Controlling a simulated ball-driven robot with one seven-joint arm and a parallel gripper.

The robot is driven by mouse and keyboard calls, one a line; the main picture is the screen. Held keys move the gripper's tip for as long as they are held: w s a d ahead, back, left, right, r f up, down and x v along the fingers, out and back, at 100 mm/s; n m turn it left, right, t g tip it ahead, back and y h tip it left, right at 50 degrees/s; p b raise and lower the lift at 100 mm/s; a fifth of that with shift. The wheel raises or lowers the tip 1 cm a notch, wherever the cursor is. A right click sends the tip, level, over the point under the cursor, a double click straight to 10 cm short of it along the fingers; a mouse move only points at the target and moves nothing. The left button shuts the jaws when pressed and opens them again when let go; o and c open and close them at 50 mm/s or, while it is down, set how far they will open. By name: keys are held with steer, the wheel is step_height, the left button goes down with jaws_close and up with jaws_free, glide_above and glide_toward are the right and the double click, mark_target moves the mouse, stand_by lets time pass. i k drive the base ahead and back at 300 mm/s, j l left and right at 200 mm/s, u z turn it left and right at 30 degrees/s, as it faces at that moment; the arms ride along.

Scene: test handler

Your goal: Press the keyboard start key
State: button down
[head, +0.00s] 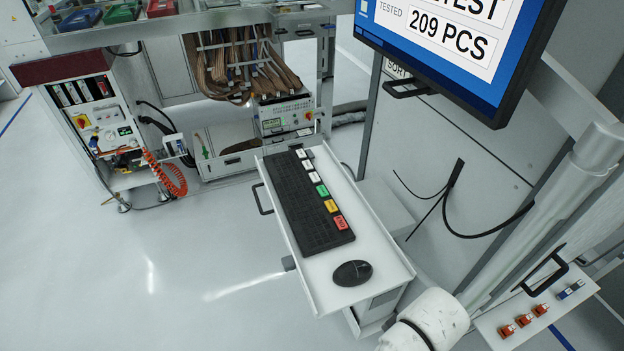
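A black keyboard (297,205) lies on a white pull-out shelf (377,252) in the middle of the head view. Along its right edge runs a column of larger coloured keys. From far to near there are several white keys (307,165), a green key (322,190), a yellow key (331,206) and a red key (341,223). The key labels are too small to read, so I cannot tell which is marked start. Nothing covers the keys. A white rounded arm part of mine (437,318) shows at the bottom, right of the shelf. My gripper is not in view.
A black mouse (352,273) lies on the shelf's near end. A monitor (470,50) reading "209 PCS" overhangs at upper right. Black cables (450,188) hang right of the shelf. A panel with orange switches (524,320) stands lower right. Floor left of the shelf is clear.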

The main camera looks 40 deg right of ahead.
mark_target(322, 192)
steer(key=i+j+z, duration=0.2)
steer(key=z, duration=0.15)
steer(key=i+j+z, duration=0.15)
steer(key=j+z, duration=0.2)
steer(key=i+j+z, duration=0.1)
steer(key=j+z, duration=0.25)
steer(key=l, duration=0.1)
